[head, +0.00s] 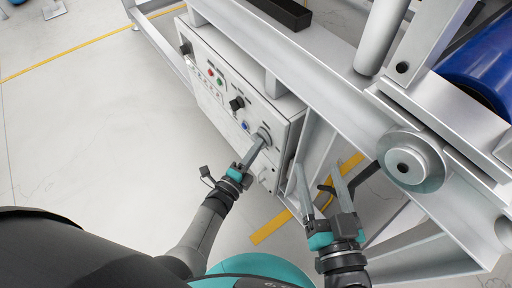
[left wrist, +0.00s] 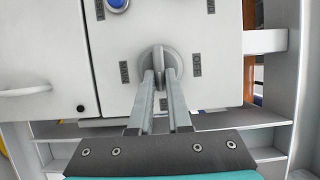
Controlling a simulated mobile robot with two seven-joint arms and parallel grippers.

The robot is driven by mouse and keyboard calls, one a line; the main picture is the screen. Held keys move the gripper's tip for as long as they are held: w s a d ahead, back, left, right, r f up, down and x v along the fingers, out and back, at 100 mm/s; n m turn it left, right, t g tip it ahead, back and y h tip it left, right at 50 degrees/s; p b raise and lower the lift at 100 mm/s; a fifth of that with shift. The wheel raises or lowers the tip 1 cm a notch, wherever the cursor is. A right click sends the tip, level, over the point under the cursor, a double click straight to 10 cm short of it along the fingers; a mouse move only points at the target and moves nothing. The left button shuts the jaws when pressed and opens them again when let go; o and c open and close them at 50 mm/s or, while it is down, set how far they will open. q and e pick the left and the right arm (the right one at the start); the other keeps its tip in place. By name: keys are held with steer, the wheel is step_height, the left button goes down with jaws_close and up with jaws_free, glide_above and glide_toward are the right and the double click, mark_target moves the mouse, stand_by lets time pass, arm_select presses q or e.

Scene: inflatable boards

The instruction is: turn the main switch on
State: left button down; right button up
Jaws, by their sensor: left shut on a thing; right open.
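The main switch (head: 265,135) is a round grey rotary knob at the lower right end of the white control panel (head: 211,101). The left wrist view shows it close up, with the knob (left wrist: 171,57) between my fingertips and small dark labels around its dial. My right gripper (head: 318,180) is open and empty, to the right of the panel, beside the grey frame.
A blue button (head: 245,125), a black knob (head: 236,103) and red and green buttons (head: 214,76) sit on the same panel. Grey machine beams (head: 305,75) and a roller end (head: 411,163) stand close on the right. Pale floor (head: 90,130) is clear on the left.

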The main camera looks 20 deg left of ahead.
arm_select(q)
steer(key=c, duration=0.9)
jaws_free()
steer(key=shift+o, duration=0.2)
steer(key=shift+s, duration=0.15)
steer(key=p+v, duration=0.3)
steer(key=v, duration=1.2)
arm_select(e)
steer(key=d+f+g+h, duration=0.1)
steer(key=g, duration=0.1)
steer(key=d+f+g, duration=0.1)
steer(key=d+g, duration=0.1)
steer(key=d+f+g+h, duration=0.1)
steer(key=g, duration=0.1)
steer(key=shift+w+d+f+n+h, duration=0.1)
steer(key=shift+w+d+n+h, duration=0.2)
steer(key=shift+n, duration=0.1)
arm_select(q)
steer(key=shift+a, duration=0.15)
